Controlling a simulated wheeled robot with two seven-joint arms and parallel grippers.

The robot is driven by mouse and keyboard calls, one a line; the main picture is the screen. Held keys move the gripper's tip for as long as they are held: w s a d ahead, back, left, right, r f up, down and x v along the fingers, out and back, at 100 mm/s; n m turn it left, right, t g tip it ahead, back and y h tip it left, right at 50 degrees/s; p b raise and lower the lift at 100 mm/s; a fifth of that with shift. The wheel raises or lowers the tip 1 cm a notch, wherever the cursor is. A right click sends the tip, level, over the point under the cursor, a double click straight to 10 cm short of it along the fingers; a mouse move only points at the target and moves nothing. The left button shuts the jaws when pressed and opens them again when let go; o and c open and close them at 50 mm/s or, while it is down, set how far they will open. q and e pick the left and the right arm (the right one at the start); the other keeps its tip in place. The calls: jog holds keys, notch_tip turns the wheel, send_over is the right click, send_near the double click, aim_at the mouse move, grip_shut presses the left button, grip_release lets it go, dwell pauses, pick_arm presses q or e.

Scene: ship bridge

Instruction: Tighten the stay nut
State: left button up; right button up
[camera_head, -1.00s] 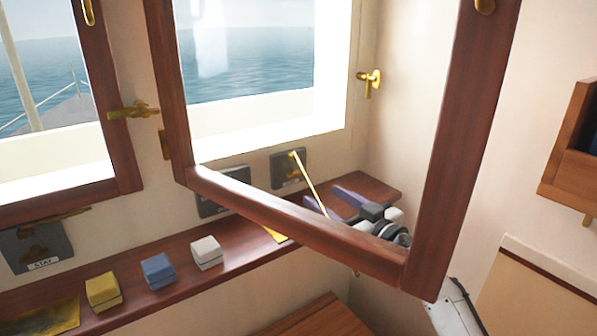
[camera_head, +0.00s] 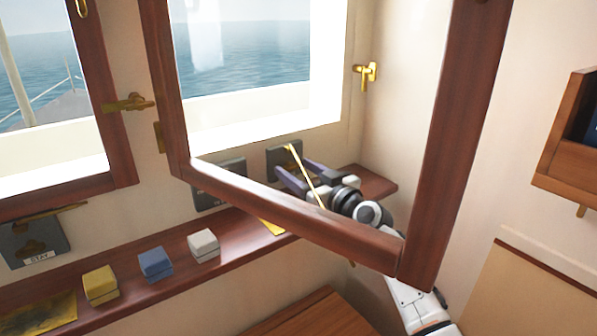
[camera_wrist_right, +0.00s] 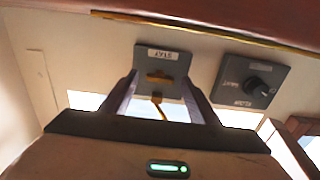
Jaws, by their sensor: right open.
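The right-hand stay plate (camera_head: 283,149) is dark grey and sits on the wall below the open window. In the right wrist view the stay plate (camera_wrist_right: 170,58) shows upside down with a STAY label and a brass stay nut (camera_wrist_right: 158,76). My right gripper (camera_head: 292,174) is open, its purple-grey fingers pointing at this plate. In the right wrist view the gripper (camera_wrist_right: 163,88) has the nut between its fingers in the picture; I cannot tell whether they touch it. A brass stay rod (camera_head: 304,172) slants down from the plate, partly hidden by the window frame. My left gripper is not in view.
The open wooden window frame (camera_head: 290,218) crosses in front of my right arm. A shelf (camera_head: 225,255) below holds yellow (camera_head: 100,284), blue (camera_head: 155,263) and white (camera_head: 204,243) boxes. A knob plate (camera_wrist_right: 248,84) is beside the stay plate. Another STAY plate (camera_head: 55,238) is at left.

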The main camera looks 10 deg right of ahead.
jog(key=c, duration=1.1)
jog(key=shift+o, duration=0.2)
jog(key=shift+m, duration=0.3)
jog(key=m, duration=0.3)
jog(key=shift+m, duration=0.4)
jog(key=m+p, duration=0.1)
jog(key=m, duration=0.4)
jog(key=m+p, duration=0.1)
jog(key=m, duration=0.3)
jog(key=shift+f+m+p, duration=0.15)
jog(key=shift+m+p, duration=0.55)
jog(key=shift+m, duration=1.5)
